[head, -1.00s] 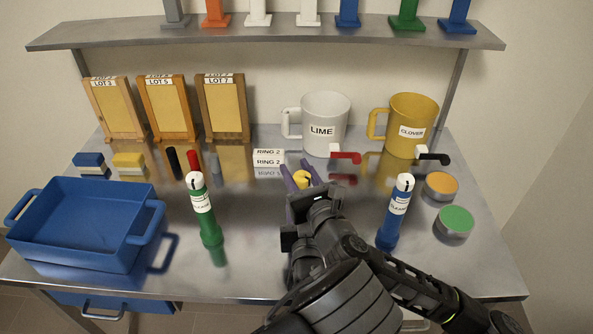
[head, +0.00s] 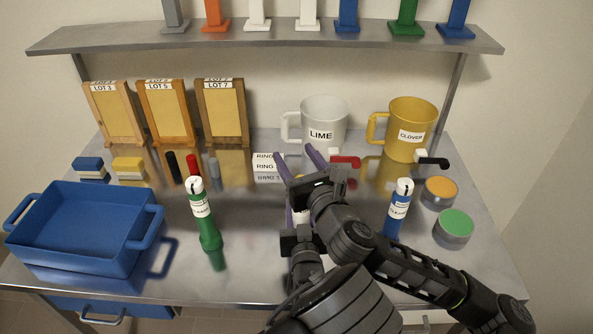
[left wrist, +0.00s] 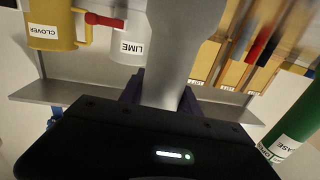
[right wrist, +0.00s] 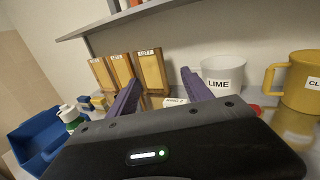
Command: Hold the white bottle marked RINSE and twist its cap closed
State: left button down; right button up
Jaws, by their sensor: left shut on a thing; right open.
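The white bottle shows in the left wrist view (left wrist: 184,40) as a pale, greyish body between the jaws. Its RINSE label and cap are not visible there. My left gripper (left wrist: 160,92) is shut on it. In the head view, my right arm and gripper hide most of the bottle and most of the left gripper, leaving one purple finger of it in sight. My right gripper (head: 296,154) is open, with its two purple fingers spread over the middle of the table. Nothing shows between them in the right wrist view (right wrist: 160,82).
A green bottle (head: 205,225) stands left and a blue bottle (head: 396,215) right. A blue crate (head: 75,262) is at the left. Round tins are at the right.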

notch_tip(320, 180, up, 5)
jog(key=shift+f, duration=0.2)
jog(key=shift+c, duration=0.2)
jog(key=s+d+f+n+g+y, duration=0.7)
jog(key=d+f+y, duration=0.1)
jog(key=d+f, duration=0.1)
jog(key=shift+s+f, duration=0.2)
jog(key=shift+f, duration=0.6)
jog(key=shift+a, duration=0.1)
jog(key=x, duration=1.2)
